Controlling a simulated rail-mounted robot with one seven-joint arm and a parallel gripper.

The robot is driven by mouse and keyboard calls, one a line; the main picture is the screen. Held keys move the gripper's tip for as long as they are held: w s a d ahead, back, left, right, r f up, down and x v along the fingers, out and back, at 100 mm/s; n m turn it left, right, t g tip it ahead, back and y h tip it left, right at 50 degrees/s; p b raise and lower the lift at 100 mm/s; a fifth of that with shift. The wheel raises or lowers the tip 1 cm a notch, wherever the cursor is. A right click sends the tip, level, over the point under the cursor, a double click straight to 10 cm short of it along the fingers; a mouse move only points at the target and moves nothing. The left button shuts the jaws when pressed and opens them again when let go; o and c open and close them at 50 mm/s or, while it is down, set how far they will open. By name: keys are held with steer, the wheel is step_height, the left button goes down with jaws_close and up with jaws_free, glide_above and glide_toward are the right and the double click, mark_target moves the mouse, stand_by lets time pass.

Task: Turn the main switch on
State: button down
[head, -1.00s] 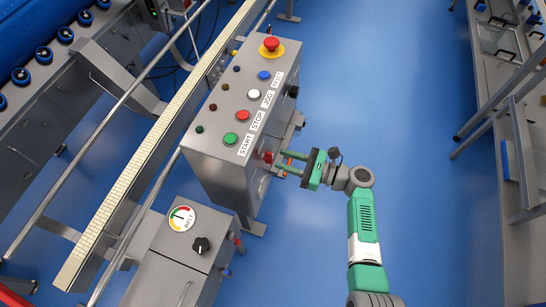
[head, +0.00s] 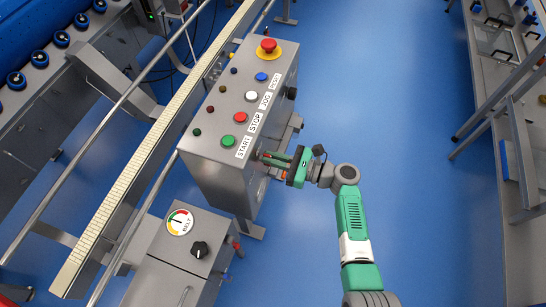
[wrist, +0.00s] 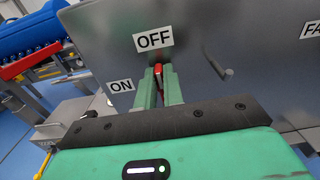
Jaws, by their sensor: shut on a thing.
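The main switch's red handle (wrist: 158,69) shows in the wrist view between my gripper's two green fingers, on the side face of a grey control cabinet (head: 215,178). The handle looks roughly upright, below the OFF label (wrist: 154,40). The ON label (wrist: 121,86) is to its left. My gripper (head: 268,157) is shut on the handle. In the head view the fingers reach the cabinet's right side and the handle is mostly hidden by them.
The cabinet top carries START (head: 228,140), STOP, JOG and other buttons, and a red emergency stop (head: 268,45). A smaller box with a belt gauge (head: 180,222) and black knob (head: 199,249) stands in front. Blue floor is clear at right.

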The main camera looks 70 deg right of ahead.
steer(key=n, duration=0.4)
steer(key=shift+a+f+b, duration=0.2)
steer(key=shift+a+b, duration=0.15)
steer(key=shift+b, duration=0.05)
steer(key=n, duration=0.1)
steer(key=n+b, duration=0.1)
steer(key=n, duration=0.2)
steer(key=shift+a+f+n+b, duration=0.3)
steer(key=shift+b, duration=0.1)
steer(key=n+b, duration=0.2)
steer(key=n, duration=0.1)
steer(key=f+n+b, duration=0.1)
steer(key=n, duration=0.1)
steer(key=shift+a, duration=0.25)
steer(key=shift+f+n+b, duration=0.1)
steer(key=shift+n+b, duration=1.4)
steer(key=shift+n, duration=0.5)
steer(key=c, duration=1.5)
jaws_free()
